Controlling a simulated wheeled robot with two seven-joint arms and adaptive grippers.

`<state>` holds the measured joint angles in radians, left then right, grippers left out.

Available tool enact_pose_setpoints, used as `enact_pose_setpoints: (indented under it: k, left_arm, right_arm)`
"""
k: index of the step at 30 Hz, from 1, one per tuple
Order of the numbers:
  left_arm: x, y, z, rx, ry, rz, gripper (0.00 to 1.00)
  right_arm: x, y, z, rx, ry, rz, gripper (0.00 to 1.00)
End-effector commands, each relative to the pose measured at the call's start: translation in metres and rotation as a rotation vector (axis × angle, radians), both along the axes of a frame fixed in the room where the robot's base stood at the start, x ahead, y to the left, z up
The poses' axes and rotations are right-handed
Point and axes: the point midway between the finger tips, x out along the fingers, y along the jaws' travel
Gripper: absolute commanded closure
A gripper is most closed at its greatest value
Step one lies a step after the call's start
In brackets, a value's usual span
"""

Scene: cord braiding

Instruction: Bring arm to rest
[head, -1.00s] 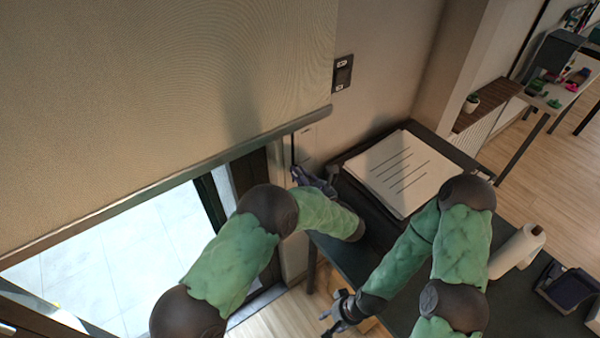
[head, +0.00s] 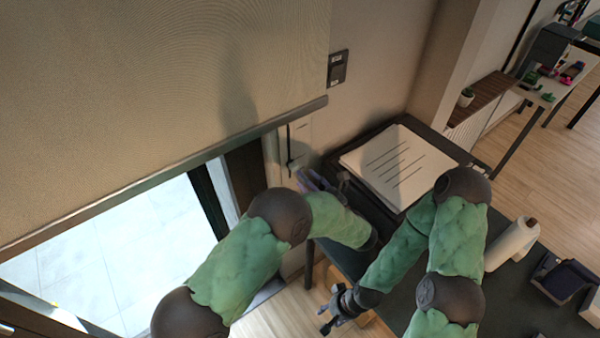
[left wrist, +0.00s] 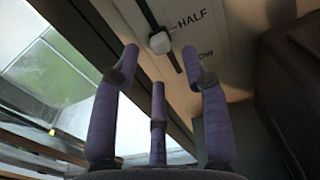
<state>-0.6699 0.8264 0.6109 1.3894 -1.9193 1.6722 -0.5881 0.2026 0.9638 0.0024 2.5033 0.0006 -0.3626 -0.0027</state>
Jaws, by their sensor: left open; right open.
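My left gripper (head: 308,180) has purple fingers and is open and empty. It is beside the wall, just right of and below a slider with a pale knob (head: 292,165). In the left wrist view the open fingers (left wrist: 160,62) spread below the white knob (left wrist: 160,42), with a visible gap and no contact seen. The knob sits on a dark track beside the word HALF; a second label is partly hidden by a finger. My right gripper (head: 335,308) is open and empty, low in the head view beside the dark table.
A large blind (head: 150,80) hangs at left above a bright opening. The dark table (head: 500,300) carries a board with lined sheets (head: 398,168), a white roll (head: 510,245) and a dark box (head: 560,278). A switch plate (head: 338,68) is on the wall.

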Motion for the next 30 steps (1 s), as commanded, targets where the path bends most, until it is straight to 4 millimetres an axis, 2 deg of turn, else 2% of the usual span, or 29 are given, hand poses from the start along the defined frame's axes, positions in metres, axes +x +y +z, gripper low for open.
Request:
enact_pose_setpoints:
  k: [6,18,23,30]
  left_arm:
    - [-0.015,-0.011,0.000,0.001,0.000,-0.001,0.55]
    - [-0.014,-0.010,0.000,0.000,0.000,0.001,0.55]
    - [-0.003,-0.001,0.000,-0.001,-0.001,0.004,0.55]
    - [0.028,0.022,0.000,0.001,0.001,0.004,0.55]
  right_arm:
    - [0.000,0.000,0.000,0.000,0.000,0.000,0.55]
    - [0.000,0.000,0.000,0.000,0.000,0.000,0.55]
    - [0.000,0.000,0.000,0.000,0.000,0.000,0.55]
    - [0.000,0.000,0.000,0.000,0.000,0.000,0.55]
